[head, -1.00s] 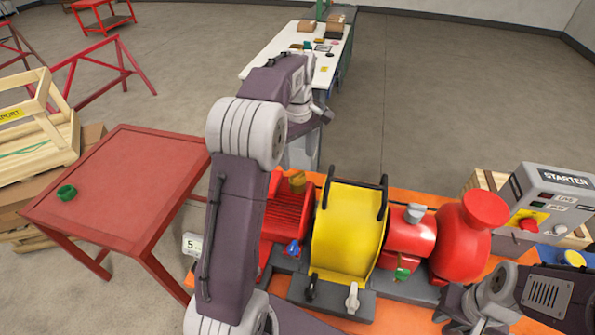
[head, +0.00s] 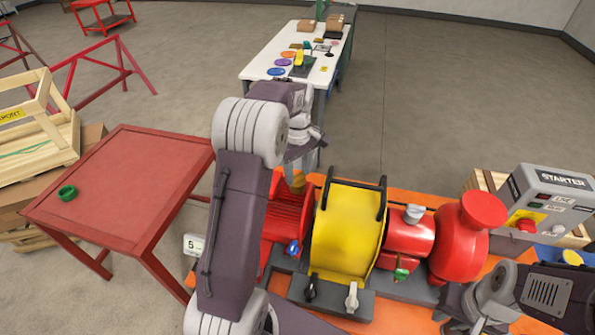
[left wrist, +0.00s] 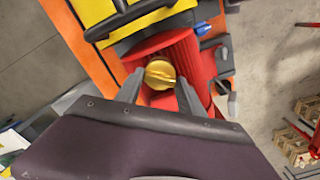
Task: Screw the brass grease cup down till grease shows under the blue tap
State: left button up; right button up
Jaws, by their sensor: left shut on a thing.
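The brass grease cup (head: 298,181) sits on top of the red ribbed motor-like housing (head: 284,225). It shows as a round gold cap in the left wrist view (left wrist: 160,73). My left gripper (head: 300,168) comes down from above and is shut on the cup, with a finger on each side of it. The blue tap (head: 293,248) is on the front of the red housing, and it also shows in the left wrist view (left wrist: 203,28). I cannot make out any grease under it. My right gripper (head: 462,308) is low at the right, its jaws unclear.
A yellow guard (head: 347,230) with black handles stands right of the red housing, then a red pump (head: 455,240). A green tap (head: 401,274) and a grey starter box (head: 548,200) are further right.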

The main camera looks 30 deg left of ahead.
aim_at(297, 174)
pick_arm(q)
jog(key=shift+r, duration=0.1)
jog(key=m+p, duration=0.1)
jog(key=m, duration=0.3)
jog(key=shift+p, duration=0.4)
jog(key=shift+m+p, duration=0.55)
jog(key=shift+m, duration=1.75)
jog(key=o, duration=1.4)
jog(key=shift+c, duration=0.2)
notch_tip(297, 174, up, 9)
jog(key=b, duration=0.1)
jog(key=shift+b, duration=0.4)
